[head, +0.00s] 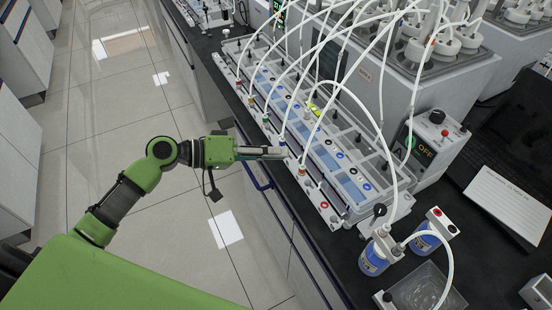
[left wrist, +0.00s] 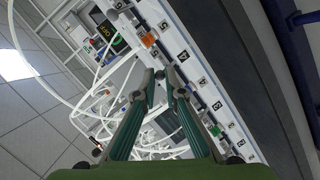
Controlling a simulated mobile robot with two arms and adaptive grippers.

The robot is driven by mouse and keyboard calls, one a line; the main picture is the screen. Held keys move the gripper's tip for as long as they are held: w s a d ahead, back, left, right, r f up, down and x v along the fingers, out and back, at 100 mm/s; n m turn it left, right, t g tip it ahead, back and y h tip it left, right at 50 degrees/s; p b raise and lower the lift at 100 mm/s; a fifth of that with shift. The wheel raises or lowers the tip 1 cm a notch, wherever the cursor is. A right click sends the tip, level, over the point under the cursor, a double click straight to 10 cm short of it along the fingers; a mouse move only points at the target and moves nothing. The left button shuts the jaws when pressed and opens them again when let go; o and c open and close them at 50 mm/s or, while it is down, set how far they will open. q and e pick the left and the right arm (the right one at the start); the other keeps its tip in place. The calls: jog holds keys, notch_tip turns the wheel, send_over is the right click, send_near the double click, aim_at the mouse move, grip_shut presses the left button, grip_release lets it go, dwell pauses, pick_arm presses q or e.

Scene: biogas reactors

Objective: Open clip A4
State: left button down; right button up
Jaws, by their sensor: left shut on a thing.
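My left gripper (head: 284,153) reaches in from the left to the front strip of the long white reactor unit (head: 340,222). Its fingertips are at the row of small clips and tubes on that strip. In the left wrist view the gripper (left wrist: 162,75) is closed to a narrow gap at the labelled strip (left wrist: 190,75), shut on a small part there. The fingers hide most of this part, and I cannot read which clip it is. An orange clip (left wrist: 148,40) and a green clip (left wrist: 215,131) sit along the same strip. My right gripper is not in view.
White tubes arch over the unit to the grey bath (head: 385,92). The floor left of the bench is clear.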

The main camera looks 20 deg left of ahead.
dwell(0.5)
pick_arm(q)
jog(key=c, duration=2.1)
grip_release()
jog(key=v, duration=1.2)
jog(key=shift+f, duration=0.2)
